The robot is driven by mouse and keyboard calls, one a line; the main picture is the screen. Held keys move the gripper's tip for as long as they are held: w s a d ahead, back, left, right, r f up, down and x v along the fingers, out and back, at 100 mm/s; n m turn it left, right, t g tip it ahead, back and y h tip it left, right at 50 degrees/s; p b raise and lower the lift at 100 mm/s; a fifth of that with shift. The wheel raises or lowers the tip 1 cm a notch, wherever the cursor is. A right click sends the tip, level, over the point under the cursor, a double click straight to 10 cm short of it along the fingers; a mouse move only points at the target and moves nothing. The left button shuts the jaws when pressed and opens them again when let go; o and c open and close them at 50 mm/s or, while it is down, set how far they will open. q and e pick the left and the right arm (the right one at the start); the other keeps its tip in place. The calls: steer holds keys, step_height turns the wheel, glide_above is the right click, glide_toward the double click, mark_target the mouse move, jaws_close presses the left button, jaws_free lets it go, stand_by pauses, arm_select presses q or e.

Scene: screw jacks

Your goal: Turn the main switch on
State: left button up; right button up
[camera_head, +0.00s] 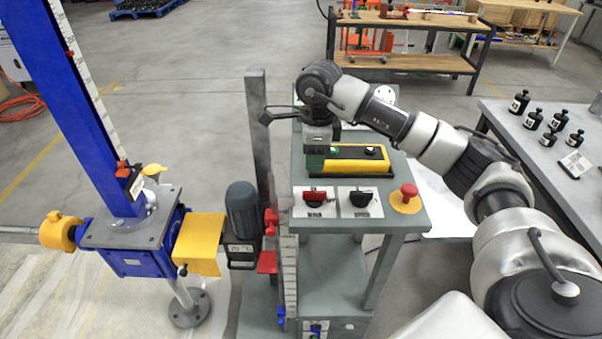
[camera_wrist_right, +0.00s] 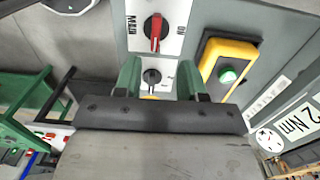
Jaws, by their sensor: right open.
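The main switch (camera_head: 314,199) is a red rotary knob on a white plate at the front left of the grey stand's top. In the right wrist view the red knob (camera_wrist_right: 155,32) shows beyond the fingertips, its handle lying across the line between the side label, seemingly MAIN, and the ON mark. My right gripper (camera_head: 315,160) hangs behind the switch in the head view, by the left end of the yellow box. In the wrist view its green fingers (camera_wrist_right: 159,82) are apart and empty, with a black knob seen between them. My left gripper is not in view.
Beside the switch are a black rotary switch (camera_head: 362,199) and a red mushroom button (camera_head: 407,192). Behind them is the yellow button box (camera_head: 345,165). A blue screw jack (camera_head: 130,235) and a grey motor (camera_head: 245,212) stand left. A table with black weights (camera_head: 532,119) is right.

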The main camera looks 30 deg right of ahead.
steer(key=p, duration=0.2)
glide_above(318, 192)
steer(key=f, duration=0.4)
steer(key=shift+s+d+f, duration=0.1)
steer(key=shift+s, duration=0.25)
steer(key=f, duration=0.3)
steer(key=shift+w+f+p, duration=0.15)
steer(key=shift+w+p, duration=0.15)
steer(key=shift+w, duration=0.1)
steer(key=shift+f, duration=1.15)
steer(key=shift+c, duration=0.7)
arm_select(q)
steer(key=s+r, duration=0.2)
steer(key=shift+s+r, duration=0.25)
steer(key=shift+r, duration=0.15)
arm_select(e)
jaws_close()
